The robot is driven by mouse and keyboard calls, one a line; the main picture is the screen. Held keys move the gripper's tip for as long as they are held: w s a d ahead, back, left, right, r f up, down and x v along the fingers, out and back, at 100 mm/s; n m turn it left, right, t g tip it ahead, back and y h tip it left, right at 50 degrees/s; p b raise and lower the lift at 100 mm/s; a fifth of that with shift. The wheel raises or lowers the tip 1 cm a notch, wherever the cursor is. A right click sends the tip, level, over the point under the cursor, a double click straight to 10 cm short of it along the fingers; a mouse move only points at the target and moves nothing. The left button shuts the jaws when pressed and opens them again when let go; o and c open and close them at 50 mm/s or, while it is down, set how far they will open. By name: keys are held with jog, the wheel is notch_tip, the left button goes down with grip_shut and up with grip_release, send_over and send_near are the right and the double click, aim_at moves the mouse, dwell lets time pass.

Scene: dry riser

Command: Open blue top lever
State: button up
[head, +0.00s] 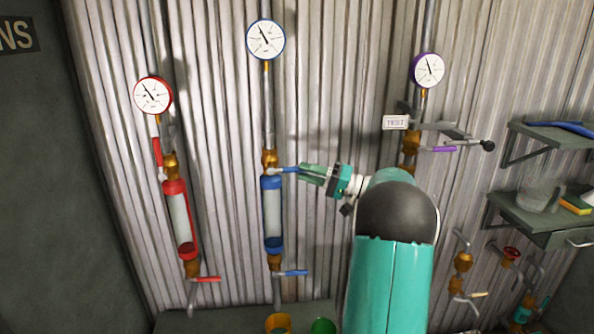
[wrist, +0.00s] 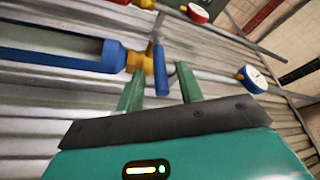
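The blue top lever (head: 288,169) sticks out to the right, about level, from the brass valve above the blue-capped sight tube (head: 272,215). My gripper (head: 301,171) is at the lever's free end, reaching in from the right. In the wrist view the blue lever (wrist: 161,84) lies between the two green fingers of my gripper (wrist: 159,72). Gaps show on both sides of the lever, so the fingers are open around it. Whether either finger touches it is hard to tell in the head view.
A blue gauge (head: 266,39) sits above, and a blue bottom lever (head: 292,273) below. A red column (head: 180,218) stands at left. A purple lever (head: 440,149) and TEST tag (head: 395,122) are at right, near shelves (head: 545,137). Orange (head: 278,323) and green (head: 323,326) cups stand below.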

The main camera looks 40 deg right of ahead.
aim_at(297, 170)
jog(key=shift+x, duration=1.75)
grip_shut()
